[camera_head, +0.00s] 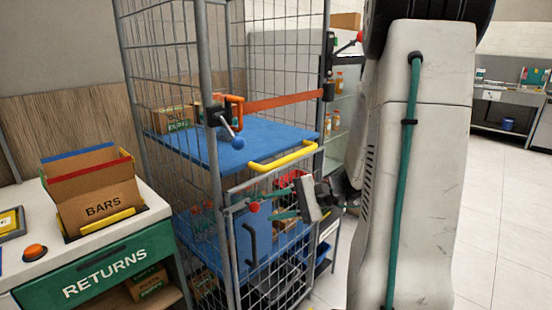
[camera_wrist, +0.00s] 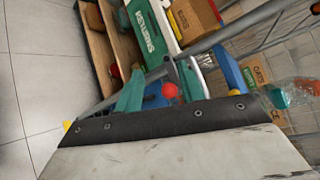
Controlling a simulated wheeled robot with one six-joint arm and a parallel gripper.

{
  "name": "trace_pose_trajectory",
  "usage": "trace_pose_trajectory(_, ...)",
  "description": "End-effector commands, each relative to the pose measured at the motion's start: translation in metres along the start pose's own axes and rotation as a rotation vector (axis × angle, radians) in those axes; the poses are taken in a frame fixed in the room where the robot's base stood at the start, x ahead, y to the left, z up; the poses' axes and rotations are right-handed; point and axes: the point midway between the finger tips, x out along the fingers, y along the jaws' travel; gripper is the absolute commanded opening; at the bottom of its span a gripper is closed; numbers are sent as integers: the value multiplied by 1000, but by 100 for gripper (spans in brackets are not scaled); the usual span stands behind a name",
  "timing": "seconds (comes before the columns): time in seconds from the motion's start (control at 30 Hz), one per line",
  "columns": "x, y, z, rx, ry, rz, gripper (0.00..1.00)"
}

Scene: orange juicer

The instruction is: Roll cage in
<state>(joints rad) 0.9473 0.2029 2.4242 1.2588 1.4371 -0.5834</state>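The roll cage (camera_head: 203,110) stands in the middle of the head view, with grey wire sides and blue shelves. An orange strap (camera_head: 285,102) crosses its front, and a yellow handle (camera_head: 283,157) lies at the upper shelf's front edge. Its lower wire gate (camera_head: 250,258) has a black handle (camera_head: 252,245) and a red knob (camera_head: 254,207). My gripper (camera_head: 270,206) is at the gate's top, with its green fingers apart near the red knob. In the wrist view the red knob (camera_wrist: 170,90) shows between the green fingers (camera_wrist: 160,88); I cannot tell whether they touch it.
A returns counter (camera_head: 97,268) stands left of the cage, with a BARS box (camera_head: 98,205) and an orange button (camera_head: 35,252). Cartons (camera_head: 175,119) sit on the cage's upper shelf. A glass cabinet (camera_head: 340,125) stands behind. Tiled floor (camera_head: 500,200) is clear at right.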

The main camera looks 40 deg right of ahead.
Motion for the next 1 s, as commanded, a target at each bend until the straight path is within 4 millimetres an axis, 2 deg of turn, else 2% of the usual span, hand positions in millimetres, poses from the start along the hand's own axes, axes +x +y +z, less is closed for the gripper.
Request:
trace_pose_trajectory(0.03,-17,-5,-31,6,80,-133,39)
trace_pose_trajectory(0.1,-41,-16,-69,-31,203,-302,39)
trace_pose_trajectory(0.2,-73,-30,-109,-122,379,-477,39)
trace_pose_trajectory(0.3,-94,-52,-129,-245,517,-579,39)
trace_pose_trajectory(0.4,-110,-67,-136,-357,617,-627,39)
trace_pose_trajectory(0.57,-106,-73,-137,-424,638,-617,39)
trace_pose_trajectory(1.0,-65,-113,-162,-423,635,-615,39)
